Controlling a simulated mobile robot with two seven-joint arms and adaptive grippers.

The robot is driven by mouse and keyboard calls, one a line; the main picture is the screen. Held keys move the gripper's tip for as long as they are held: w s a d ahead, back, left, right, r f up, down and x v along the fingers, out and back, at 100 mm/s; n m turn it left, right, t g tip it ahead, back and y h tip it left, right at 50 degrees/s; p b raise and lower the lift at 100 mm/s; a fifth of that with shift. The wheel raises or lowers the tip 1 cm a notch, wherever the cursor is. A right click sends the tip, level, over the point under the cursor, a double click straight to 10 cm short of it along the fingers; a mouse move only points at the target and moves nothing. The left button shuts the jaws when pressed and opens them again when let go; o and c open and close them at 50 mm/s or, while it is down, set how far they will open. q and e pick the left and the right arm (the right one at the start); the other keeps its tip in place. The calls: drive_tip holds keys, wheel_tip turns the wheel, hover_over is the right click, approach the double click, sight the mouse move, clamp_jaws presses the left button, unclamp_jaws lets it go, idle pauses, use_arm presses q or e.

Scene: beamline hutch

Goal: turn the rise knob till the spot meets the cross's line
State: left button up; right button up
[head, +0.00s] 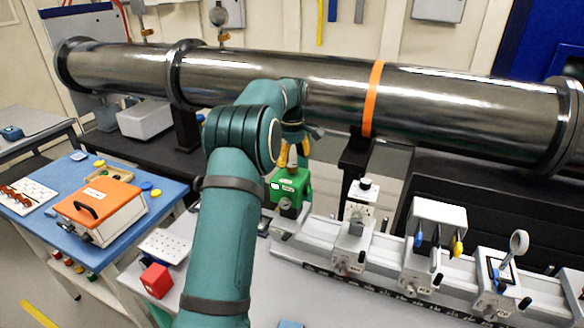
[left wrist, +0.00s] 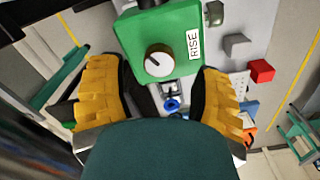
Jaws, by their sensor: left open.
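The rise knob (left wrist: 159,61) is a round dial with a white face and dark rim on a green box (left wrist: 185,25) labelled RISE. The green box (head: 290,184) also shows in the head view, on the bench rail beyond my left arm. My left gripper (left wrist: 160,75) has its yellow-padded fingers spread wide, one on each side of the knob in the picture. It looks empty; whether a finger touches the box I cannot tell. In the head view my left gripper (head: 297,150) is mostly behind its own arm, above the box. I cannot make out the spot or the cross.
A large steel pipe (head: 470,100) with an orange band runs behind the rail. White optics units (head: 438,225) stand on the rail to the right. A red cube (head: 156,280) and an orange case (head: 100,208) are at the left.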

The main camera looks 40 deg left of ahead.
use_arm(q)
drive_tip(key=shift+f, duration=1.35)
clamp_jaws()
